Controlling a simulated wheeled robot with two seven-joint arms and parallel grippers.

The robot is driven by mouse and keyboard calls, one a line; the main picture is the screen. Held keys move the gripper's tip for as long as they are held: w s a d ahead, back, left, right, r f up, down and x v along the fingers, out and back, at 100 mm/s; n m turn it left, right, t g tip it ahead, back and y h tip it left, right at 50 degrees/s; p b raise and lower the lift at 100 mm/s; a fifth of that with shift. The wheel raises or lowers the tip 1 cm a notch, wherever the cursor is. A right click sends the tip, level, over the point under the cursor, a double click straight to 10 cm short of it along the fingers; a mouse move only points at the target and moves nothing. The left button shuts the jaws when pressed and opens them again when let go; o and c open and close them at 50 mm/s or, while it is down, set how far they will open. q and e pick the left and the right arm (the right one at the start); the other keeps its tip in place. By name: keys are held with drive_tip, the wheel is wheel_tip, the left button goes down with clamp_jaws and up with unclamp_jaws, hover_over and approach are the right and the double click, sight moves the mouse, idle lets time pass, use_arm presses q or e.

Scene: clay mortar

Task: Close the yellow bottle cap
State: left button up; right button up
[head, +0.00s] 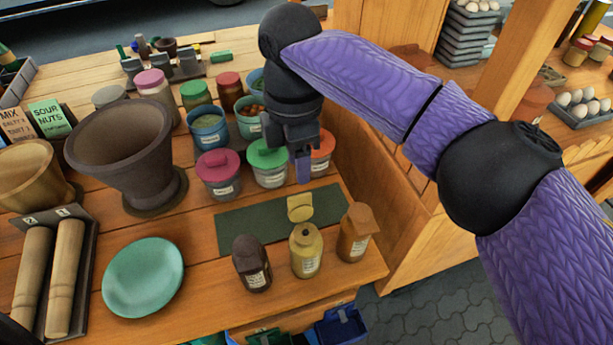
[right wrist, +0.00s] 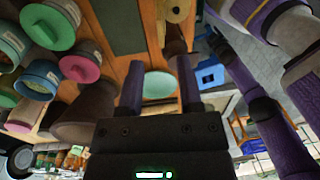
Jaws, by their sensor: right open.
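The yellow bottle (head: 306,255) stands upright near the front edge of the wooden counter, between a dark brown bottle (head: 252,265) and an orange-brown bottle (head: 354,235). Its yellow cap (head: 300,207) shows just behind its neck, off the mouth; I cannot tell whether it is hinged to the bottle. My right gripper (head: 303,168) is open and empty, above and behind the cap, near the lidded jars. In the right wrist view, its two purple fingers (right wrist: 159,88) are apart with nothing between them, and part of the yellow bottle (right wrist: 177,8) shows at the top edge.
A dark green mat (head: 245,228) lies behind the bottles. Jars with pink (head: 218,165), green (head: 268,154) and orange lids stand behind it. A large mortar (head: 120,145), a mint plate (head: 143,278) and two pestles in a tray (head: 85,215) are on the left.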

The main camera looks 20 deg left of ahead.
sight(300, 195)
drive_tip(key=f, duration=0.2)
drive_tip(key=f+b, duration=0.1)
drive_tip(key=f, duration=0.4)
drive_tip(key=shift+s, duration=0.35)
drive_tip(key=shift+d, duration=0.1)
clamp_jaws()
